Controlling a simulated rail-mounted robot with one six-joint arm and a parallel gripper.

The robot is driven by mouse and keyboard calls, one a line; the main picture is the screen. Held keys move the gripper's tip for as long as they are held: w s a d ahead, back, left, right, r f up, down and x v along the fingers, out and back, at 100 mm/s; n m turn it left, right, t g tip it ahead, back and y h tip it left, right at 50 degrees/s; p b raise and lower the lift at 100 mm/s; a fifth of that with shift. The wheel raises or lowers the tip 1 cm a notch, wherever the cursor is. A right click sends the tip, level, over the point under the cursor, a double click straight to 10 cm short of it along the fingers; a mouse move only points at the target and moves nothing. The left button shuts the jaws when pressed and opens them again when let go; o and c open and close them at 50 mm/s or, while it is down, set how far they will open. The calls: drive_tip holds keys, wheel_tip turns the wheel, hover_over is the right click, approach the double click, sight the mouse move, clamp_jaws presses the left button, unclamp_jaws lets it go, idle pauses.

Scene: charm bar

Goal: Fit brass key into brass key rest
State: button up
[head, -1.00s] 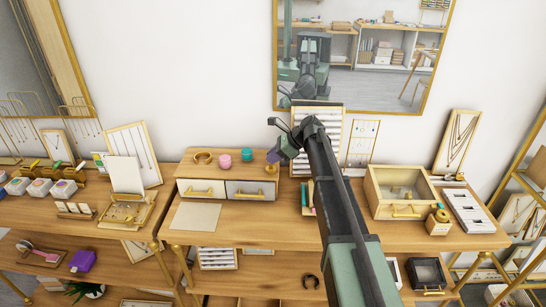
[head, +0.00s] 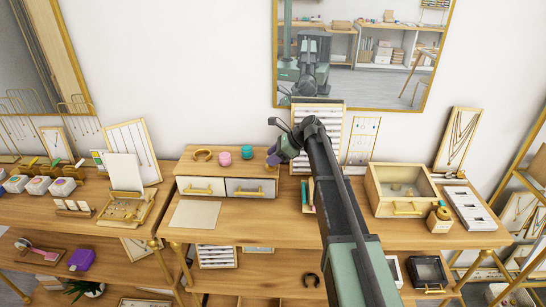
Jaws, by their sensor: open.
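I cannot make out the brass key for certain in the head view. I cannot pick out its rest for certain either. A small brass-coloured piece (head: 271,168) stands at the right end of the drawer box top, just below my gripper, and is too small to identify. My gripper (head: 272,156) is open above that right end, its fingers small and partly turned away. I see nothing between the fingers. My arm hides part of the table's middle.
The wooden drawer box (head: 226,188) carries a brass bangle (head: 203,155), a pink jar (head: 225,159) and a teal jar (head: 247,152). A beige mat (head: 194,214) lies front left.

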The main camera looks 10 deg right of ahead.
drive_tip(key=p+v, duration=0.7)
drive_tip(key=v, duration=0.3)
drive_tip(key=shift+d+r, duration=0.2)
drive_tip(key=shift+d, duration=0.1)
